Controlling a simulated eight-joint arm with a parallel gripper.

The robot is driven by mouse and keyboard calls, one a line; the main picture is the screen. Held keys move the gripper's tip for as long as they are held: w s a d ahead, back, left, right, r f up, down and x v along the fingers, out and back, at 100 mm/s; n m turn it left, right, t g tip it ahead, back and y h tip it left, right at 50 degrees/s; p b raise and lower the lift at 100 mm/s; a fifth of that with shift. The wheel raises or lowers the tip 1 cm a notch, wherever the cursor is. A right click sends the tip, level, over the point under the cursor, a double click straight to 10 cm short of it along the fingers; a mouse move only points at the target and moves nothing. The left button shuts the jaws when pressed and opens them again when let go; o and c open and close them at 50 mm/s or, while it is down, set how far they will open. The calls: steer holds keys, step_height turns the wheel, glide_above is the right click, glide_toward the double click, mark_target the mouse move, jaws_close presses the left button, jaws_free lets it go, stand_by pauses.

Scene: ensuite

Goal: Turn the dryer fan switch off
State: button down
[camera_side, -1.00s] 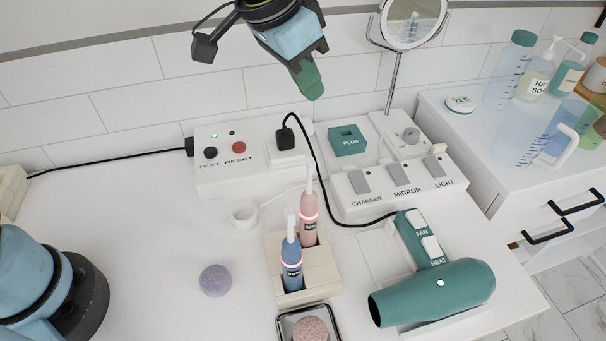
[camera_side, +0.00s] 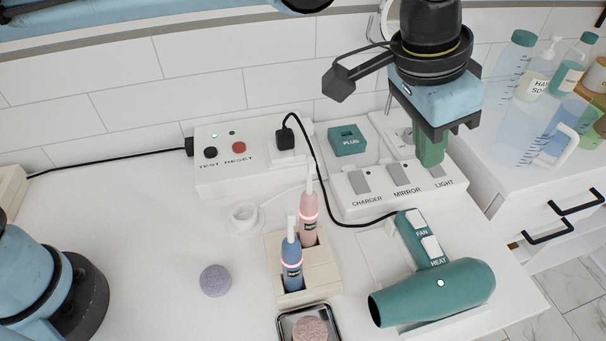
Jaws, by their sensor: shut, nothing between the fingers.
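The teal hair dryer (camera_side: 450,289) lies on the white counter at the lower right, with a green light lit on its body. Its white fan switch (camera_side: 416,218), labelled FAN, is on the handle. The white heat switch (camera_side: 431,246) is just below it. My gripper (camera_side: 431,160) is shut and empty, with green fingers pointing down. In the picture it is above and slightly right of the fan switch, in front of the right end of the switch strip. I cannot tell whether it touches the strip.
A switch strip (camera_side: 350,208) labelled CHARGER, MIRROR and LIGHT stands behind the dryer. The black cord (camera_side: 321,172) runs from an outlet box (camera_side: 213,179) to the dryer. Toothbrushes in a holder (camera_side: 322,277) stand left of the dryer. The counter's left part is mostly clear.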

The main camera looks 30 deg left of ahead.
mark_target(419, 223)
steer(key=x, duration=1.2)
steer(key=shift+s+a+f, duration=0.2)
steer(key=shift+s+f, duration=0.05)
steer(key=shift+f, duration=0.8)
steer(key=shift+s, duration=0.1)
steer(key=shift+d+f, duration=0.1)
steer(key=shift+f, duration=0.1)
steer(key=shift+f+t+y, duration=0.1)
steer(key=shift+t+y, duration=0.2)
steer(key=shift+w+a, duration=0.65)
steer(key=shift+a, duration=0.1)
